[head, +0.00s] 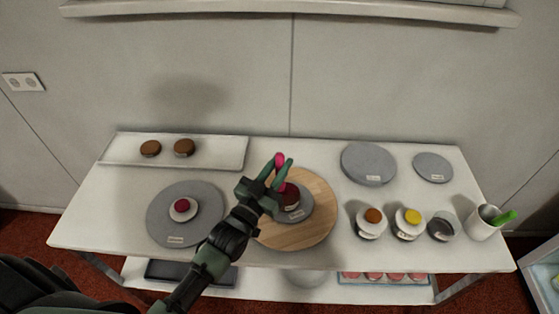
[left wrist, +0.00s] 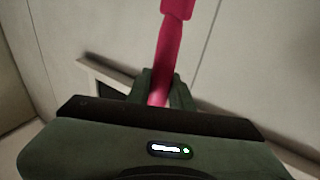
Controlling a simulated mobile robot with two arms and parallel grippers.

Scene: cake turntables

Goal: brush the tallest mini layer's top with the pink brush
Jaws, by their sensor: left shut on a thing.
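My left gripper (head: 277,172) is shut on the pink brush (head: 280,159), which also shows upright between the fingers in the left wrist view (left wrist: 166,55). A small white layer with a dark red top (head: 181,206) sits on the left grey turntable (head: 160,222). Which layer is tallest is hard to tell. My right gripper is out of view.
A white tray (head: 223,151) at the back left holds two brown discs (head: 184,147). Grey discs (head: 368,163) lie at the back right.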

